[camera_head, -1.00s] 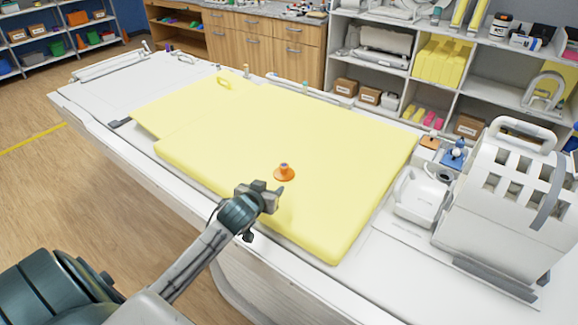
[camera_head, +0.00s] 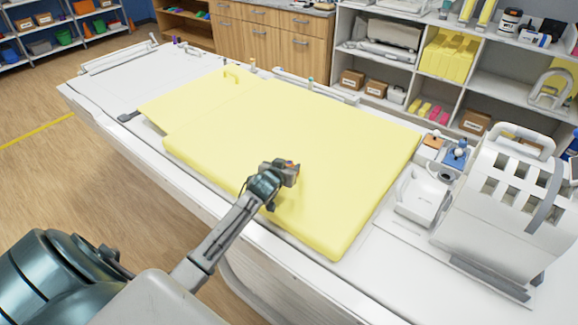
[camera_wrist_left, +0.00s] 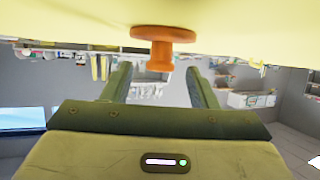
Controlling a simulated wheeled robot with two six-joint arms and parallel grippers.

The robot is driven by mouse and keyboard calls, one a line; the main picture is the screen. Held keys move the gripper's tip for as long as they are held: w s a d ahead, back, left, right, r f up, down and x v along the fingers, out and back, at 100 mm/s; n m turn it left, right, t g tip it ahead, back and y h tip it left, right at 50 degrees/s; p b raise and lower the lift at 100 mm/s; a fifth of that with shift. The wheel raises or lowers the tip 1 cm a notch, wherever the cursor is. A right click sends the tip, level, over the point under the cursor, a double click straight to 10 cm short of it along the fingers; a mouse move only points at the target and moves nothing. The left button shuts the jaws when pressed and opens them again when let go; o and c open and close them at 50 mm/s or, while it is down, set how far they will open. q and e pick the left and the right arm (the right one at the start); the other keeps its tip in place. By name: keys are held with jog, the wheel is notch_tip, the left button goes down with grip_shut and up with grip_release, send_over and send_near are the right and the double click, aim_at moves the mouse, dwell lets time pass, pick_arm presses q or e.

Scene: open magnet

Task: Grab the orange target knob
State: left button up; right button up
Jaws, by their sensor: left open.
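The orange target knob (camera_wrist_left: 163,46) has a wide flat disc and a narrower stem. It sits on the yellow pad (camera_head: 345,150), which fills the top of the left wrist view, where the scene looks upside down. My left gripper (camera_wrist_left: 159,70) is open, and the stem shows sideways between its two fingertips, with clear space on both sides. I cannot tell how deep the stem is between the fingers. In the head view my left gripper (camera_head: 290,170) is over the pad and hides nearly all of the knob. My right gripper is not in view.
The pad lies on a long white table (camera_head: 235,220). A white slotted device (camera_head: 510,200) and a smaller white unit (camera_head: 422,195) stand at the table's right. Shelves and wooden cabinets stand behind.

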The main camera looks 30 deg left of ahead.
pick_arm(q)
jog(key=shift+w+f, duration=0.2)
jog(key=shift+w, duration=0.15)
jog(key=shift+a, duration=0.1)
jog(key=shift+s, duration=0.1)
jog(key=c, duration=1.1)
jog(key=shift+r, duration=0.1)
